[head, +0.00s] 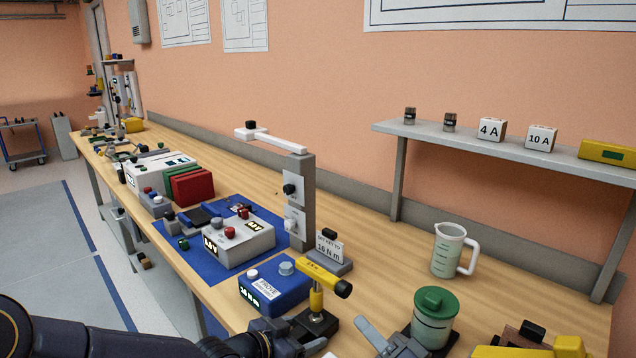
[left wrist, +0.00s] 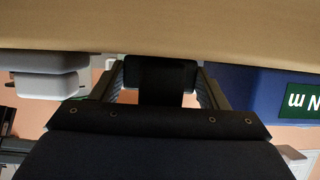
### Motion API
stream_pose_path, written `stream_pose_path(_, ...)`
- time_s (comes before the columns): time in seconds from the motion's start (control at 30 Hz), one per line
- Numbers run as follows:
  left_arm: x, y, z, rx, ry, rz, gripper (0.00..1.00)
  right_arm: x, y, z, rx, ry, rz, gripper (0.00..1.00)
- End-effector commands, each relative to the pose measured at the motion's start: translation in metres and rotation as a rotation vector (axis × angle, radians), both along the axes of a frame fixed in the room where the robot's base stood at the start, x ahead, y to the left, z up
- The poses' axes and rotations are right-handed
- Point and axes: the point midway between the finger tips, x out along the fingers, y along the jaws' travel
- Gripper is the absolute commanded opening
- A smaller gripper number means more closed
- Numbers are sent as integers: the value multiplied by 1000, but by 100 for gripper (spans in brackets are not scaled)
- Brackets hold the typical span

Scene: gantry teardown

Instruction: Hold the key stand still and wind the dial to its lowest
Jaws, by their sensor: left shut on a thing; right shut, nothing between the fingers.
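The key stand (head: 316,321) is a black base on the bench with a yellow post, carrying a yellow key (head: 317,277) with a black round dial (head: 343,289) at its right end. My left gripper (head: 290,334) is shut on the stand's black base from the near left side. In the left wrist view a black block (left wrist: 160,78) sits between its fingers, touching both. My right gripper (head: 366,326) is low in the head view, right of the stand, shut and empty, apart from the dial. Its rear is cut off by the frame. The dial's markings are unreadable.
A blue box (head: 273,290) stands just left of the stand. A placard (head: 329,249) reading "16 N m" stands behind. A green-lidded jar (head: 434,314) is close to the right, with a clear jug (head: 449,251) behind it. Bare bench lies between stand and jug.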

Motion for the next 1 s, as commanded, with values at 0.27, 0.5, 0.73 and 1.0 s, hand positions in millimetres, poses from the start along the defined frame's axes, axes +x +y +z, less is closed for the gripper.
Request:
stream_pose_path(0.27,-1,1,-3,4,7,0,39,-7,-6,0,0,1,1,0)
stream_pose_path(0.5,-1,1,-3,4,7,0,73,-7,-6,0,1,0,2,0)
stream_pose_path(0.73,-1,0,-1,2,4,-1,93,-6,-5,0,1,0,2,0)
stream_pose_path(1.0,-2,3,1,0,2,2,93,-6,-5,0,1,0,2,0)
